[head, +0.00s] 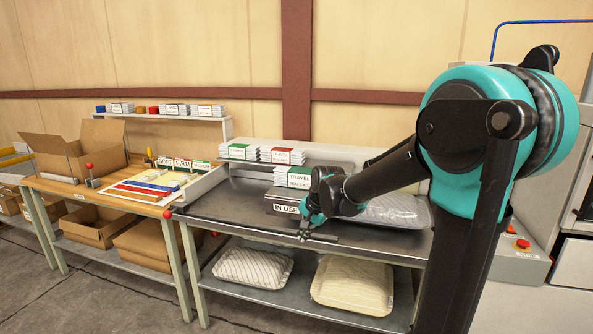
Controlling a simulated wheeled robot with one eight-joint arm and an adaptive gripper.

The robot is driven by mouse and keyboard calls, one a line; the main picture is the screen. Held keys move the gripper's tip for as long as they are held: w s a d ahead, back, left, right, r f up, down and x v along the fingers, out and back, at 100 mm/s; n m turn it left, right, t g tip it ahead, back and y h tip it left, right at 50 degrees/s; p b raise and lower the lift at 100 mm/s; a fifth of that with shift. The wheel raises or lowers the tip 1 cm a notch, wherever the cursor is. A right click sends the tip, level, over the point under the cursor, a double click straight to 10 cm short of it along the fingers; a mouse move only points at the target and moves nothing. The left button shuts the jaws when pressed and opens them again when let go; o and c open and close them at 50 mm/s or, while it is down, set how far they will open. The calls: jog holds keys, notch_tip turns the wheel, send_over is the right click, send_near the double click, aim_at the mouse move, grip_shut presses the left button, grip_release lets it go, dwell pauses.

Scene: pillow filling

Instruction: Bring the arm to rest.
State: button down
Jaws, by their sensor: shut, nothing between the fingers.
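My arm, teal and black, reaches in from the right of the head view and bends down to the left. My gripper (304,236) is shut and empty. It points down near the front edge of the grey metal table (225,207), by a sign reading "IN USE" (285,209). I cannot tell whether its tips touch the table.
A clear-wrapped pillow (398,211) lies on the metal table behind my arm. Labelled stacks (242,152) stand on a back shelf. Two pillows (253,268) (352,285) lie on the lower shelf. A wooden table (120,198) with an open carton (75,150) stands left.

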jog(key=s+d+f+n+h, duration=0.1)
jog(key=s+d+f+n, duration=0.2)
jog(key=s+d+f, duration=0.2)
jog(key=s+d+f+n+h, duration=0.1)
jog(key=s+d+f+n, duration=0.3)
jog(key=s+d, duration=0.7)
jog(key=s+f, duration=0.1)
jog(key=s, duration=0.5)
jog(key=shift+d+f+h, duration=0.25)
jog(key=shift+d+h, duration=0.1)
jog(key=shift+h, duration=0.05)
jog(key=shift+s+d, duration=0.1)
